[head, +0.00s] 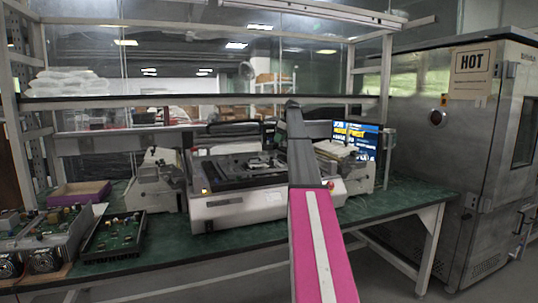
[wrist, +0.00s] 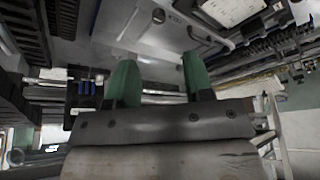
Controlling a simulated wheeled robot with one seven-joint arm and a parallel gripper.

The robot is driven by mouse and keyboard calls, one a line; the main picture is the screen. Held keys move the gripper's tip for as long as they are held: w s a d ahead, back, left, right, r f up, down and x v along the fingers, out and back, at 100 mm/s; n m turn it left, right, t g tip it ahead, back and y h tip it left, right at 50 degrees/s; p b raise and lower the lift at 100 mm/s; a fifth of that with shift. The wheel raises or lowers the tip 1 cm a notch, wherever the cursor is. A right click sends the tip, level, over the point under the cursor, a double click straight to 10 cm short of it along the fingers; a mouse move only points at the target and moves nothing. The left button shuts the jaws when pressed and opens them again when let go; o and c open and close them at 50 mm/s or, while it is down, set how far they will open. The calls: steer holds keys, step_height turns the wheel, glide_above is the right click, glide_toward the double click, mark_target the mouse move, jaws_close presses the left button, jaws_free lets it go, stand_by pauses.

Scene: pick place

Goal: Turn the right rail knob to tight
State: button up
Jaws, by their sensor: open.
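A white bench machine (head: 235,203) with a dark open top stands on the green table in the head view. Two dark rails with fine ribs show in the wrist view, one at the left (wrist: 22,42) and one at the right (wrist: 250,52). I cannot make out the right rail knob for certain in either view. My gripper (wrist: 157,72) is open, with two green fingers apart and nothing visible between them. It faces a pale metal surface (wrist: 150,50) with a small round part (wrist: 158,16) beyond the fingertips. In the head view my arm hides part of the machine's right side.
The green table (head: 415,197) also holds circuit boards (head: 112,235) and a purple tray (head: 80,193) at the left. A screen (head: 357,137) stands behind. A shelf (head: 180,100) crosses above the bench. A large metal cabinet (head: 450,150) stands right. The table's right end is clear.

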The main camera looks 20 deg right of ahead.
steer(key=x, duration=1.1)
steer(key=shift+w+r, duration=0.1)
steer(key=shift+w, duration=0.05)
jaws_close()
